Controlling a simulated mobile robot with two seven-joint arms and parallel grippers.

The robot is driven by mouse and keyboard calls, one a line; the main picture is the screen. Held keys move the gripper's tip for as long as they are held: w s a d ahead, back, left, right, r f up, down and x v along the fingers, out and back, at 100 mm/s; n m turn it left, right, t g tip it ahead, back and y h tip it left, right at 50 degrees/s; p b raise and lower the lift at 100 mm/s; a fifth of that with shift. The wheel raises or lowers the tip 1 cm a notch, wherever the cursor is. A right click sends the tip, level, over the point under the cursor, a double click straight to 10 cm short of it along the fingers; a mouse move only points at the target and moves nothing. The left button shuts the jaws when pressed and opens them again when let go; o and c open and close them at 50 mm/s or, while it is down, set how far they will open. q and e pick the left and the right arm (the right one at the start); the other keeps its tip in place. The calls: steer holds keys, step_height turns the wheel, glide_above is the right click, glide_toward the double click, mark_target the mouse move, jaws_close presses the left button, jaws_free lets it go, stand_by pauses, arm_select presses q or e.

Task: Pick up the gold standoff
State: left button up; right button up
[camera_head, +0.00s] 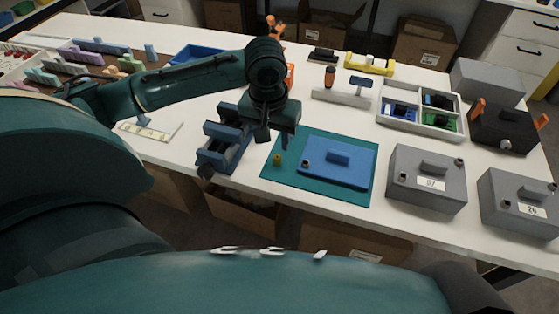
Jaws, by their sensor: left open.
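A small gold standoff (277,159) stands on the left part of a green mat (284,178), just left of a blue plate (345,172) with a raised block on it. My left gripper (266,134) points down above and slightly behind the standoff, near the mat's back left corner. It is open and appears apart from the standoff, with no object seen between its fingers. The far finger is partly hidden by the gripper body. My right gripper is not in view.
A dark blue vise-like fixture (225,142) stands close left of the mat. Grey boxes (426,182) stand to the right. A divided white tray (424,101) lies behind them. The table's front edge runs just before the mat.

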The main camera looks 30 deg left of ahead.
mark_target(277, 157)
arm_select(q)
steer(key=f, duration=0.2)
steer(key=w+f, duration=0.1)
steer(key=f, duration=0.2)
steer(key=f+b, duration=0.1)
steer(key=f, duration=0.1)
steer(key=shift+w+d+f, duration=0.1)
steer(key=shift+w+f, duration=0.05)
steer(key=shift+c, duration=0.2)
jaws_close()
